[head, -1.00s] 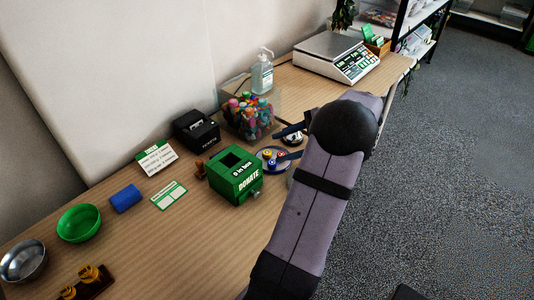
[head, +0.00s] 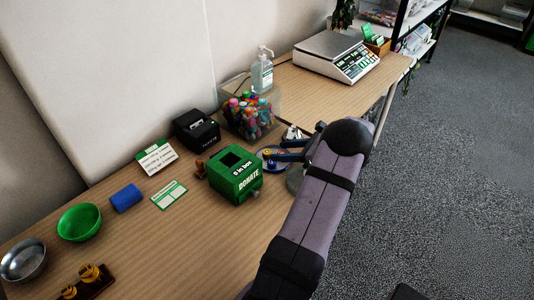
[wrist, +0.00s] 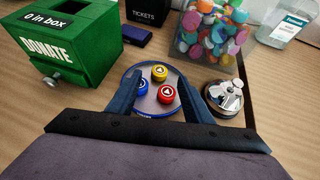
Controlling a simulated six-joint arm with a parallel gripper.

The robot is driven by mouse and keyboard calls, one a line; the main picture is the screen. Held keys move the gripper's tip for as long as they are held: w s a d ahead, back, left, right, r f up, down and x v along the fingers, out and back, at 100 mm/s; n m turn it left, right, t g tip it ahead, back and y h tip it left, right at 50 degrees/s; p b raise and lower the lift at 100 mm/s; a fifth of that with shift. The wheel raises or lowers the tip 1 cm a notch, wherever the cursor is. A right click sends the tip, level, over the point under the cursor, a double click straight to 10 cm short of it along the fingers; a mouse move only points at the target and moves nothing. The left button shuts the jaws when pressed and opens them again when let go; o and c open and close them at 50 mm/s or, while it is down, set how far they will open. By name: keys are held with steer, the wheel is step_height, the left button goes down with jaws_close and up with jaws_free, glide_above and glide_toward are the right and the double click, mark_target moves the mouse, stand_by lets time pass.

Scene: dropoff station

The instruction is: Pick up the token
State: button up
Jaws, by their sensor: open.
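Three tokens lie on a round blue-rimmed dish (wrist: 153,109): a yellow token (wrist: 159,73) at the back, a red token (wrist: 166,94) nearer the right, and a blue token (wrist: 141,87) at the left. My gripper (wrist: 159,79) is open and empty in the wrist view. Its dark blue fingers reach over the dish, one on each side of the tokens. The left finger is close to the blue token and partly hides it; contact cannot be told. In the head view my gripper (head: 273,150) covers part of the dish (head: 263,164).
A green donation box (head: 236,177) stands just left of the dish. A silver desk bell (wrist: 224,98) sits close to my right finger. Behind are a clear bin of colored caps (head: 248,116), a black ticket printer (head: 196,130) and a sanitizer bottle (head: 262,75).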

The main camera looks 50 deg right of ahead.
mark_target(269, 153)
steer(key=shift+p+x, duration=0.45)
steer(key=shift+x, duration=1.75)
steer(key=shift+w+a+f, duration=0.2)
steer(key=shift+w+f, duration=0.05)
steer(key=shift+f, duration=0.1)
steer(key=shift+c, duration=0.4)
steer(key=c, duration=1)
